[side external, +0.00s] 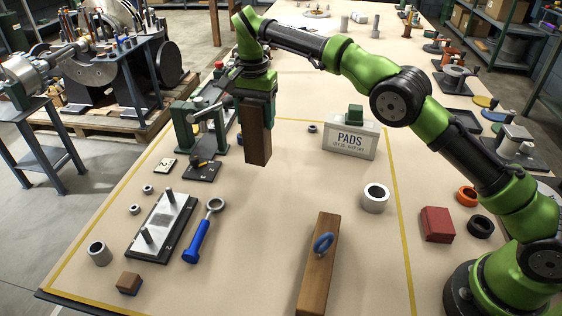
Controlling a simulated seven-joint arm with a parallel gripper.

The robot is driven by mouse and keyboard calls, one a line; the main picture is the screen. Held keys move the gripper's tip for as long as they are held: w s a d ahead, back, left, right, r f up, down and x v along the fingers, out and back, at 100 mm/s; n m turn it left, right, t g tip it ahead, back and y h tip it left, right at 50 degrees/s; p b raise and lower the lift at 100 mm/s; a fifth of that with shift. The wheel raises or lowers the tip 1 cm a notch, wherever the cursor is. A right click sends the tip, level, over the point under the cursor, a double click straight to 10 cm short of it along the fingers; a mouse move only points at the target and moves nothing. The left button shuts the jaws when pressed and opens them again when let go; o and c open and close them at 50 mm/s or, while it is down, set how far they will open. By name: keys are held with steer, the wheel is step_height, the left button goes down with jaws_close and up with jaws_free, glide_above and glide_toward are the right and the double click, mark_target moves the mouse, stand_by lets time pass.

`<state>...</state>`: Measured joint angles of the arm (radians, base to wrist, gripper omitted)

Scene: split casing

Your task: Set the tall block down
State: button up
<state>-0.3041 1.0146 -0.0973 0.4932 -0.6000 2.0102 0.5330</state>
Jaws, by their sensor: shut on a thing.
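The tall block (257,146) is a brown wooden block, held upright with its lower end hanging down. My gripper (256,98) is shut around its upper part, at the upper middle of the side external view. The block's lower end appears to be above the tan table top (290,200), with no clear contact seen. The gripper's fingers hide part of the block's upper end.
A green press (200,128) stands close left of the block. A PADS box (350,138) stands to the right. A blue-handled ring tool (203,231), a pegged plate (162,226) and a long wooden bar (318,272) lie nearer. Table between them is clear.

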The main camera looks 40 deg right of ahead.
mark_target(257, 141)
steer(key=shift+w+r+n, duration=0.1)
steer(key=shift+r+n, duration=0.4)
steer(key=shift+n, duration=0.4)
steer(key=shift+f, duration=4.05)
steer(key=o, duration=1.2)
steer(key=shift+f, duration=0.1)
steer(key=shift+o, duration=0.2)
step_height(257, 141, up, 8)
steer(key=shift+f, duration=0.1)
